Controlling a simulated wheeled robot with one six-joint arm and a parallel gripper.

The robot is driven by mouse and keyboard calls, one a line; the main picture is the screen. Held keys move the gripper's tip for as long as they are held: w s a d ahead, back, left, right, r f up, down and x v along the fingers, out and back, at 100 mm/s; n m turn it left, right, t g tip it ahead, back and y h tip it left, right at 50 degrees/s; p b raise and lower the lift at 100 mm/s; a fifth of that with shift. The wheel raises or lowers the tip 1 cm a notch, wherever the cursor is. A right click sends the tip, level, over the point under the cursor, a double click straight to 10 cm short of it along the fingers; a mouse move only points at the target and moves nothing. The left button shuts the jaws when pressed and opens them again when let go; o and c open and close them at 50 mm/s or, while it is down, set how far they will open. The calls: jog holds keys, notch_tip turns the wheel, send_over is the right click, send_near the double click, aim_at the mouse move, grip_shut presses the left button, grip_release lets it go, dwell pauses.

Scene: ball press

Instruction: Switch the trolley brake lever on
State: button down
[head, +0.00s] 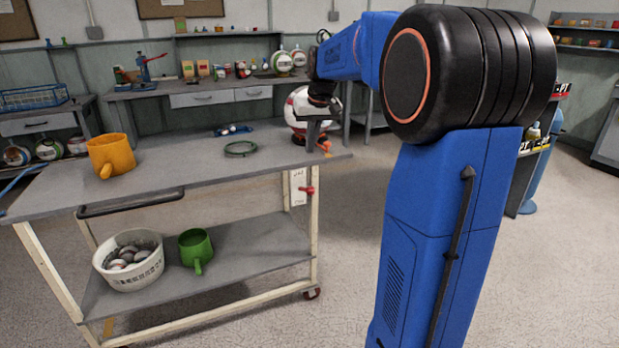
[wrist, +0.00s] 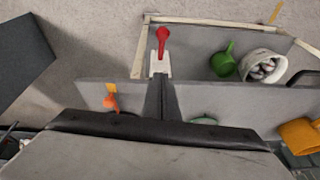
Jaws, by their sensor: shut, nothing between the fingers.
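The trolley (head: 200,165) is a grey-topped table with a cream frame and a lower shelf. The red brake lever (head: 307,190) sits on a white labelled plate (head: 298,184) at the trolley's right end, below the top. It also shows in the wrist view (wrist: 163,40), at the top centre with its knob uppermost. My gripper (head: 322,128) is at the right end of the trolley top, above the lever and apart from it. In the wrist view my dark fingers (wrist: 155,98) are together and empty, pointing toward the plate. The lever is not hidden there.
An orange mug (head: 110,155) and a green ring (head: 241,149) are on the trolley top. A small orange item (head: 324,146) is at its right edge. A white bucket of balls (head: 129,260) and a green mug (head: 196,250) stand on the lower shelf.

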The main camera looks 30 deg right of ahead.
jog(key=shift+w+d, duration=0.25)
jog(key=shift+w, duration=0.05)
jog(key=f, duration=1.1)
jog(key=shift+w+a, duration=0.25)
jog(key=shift+s+a+f, duration=0.1)
jog(key=shift+s+f, duration=0.2)
jog(key=shift+s, duration=0.1)
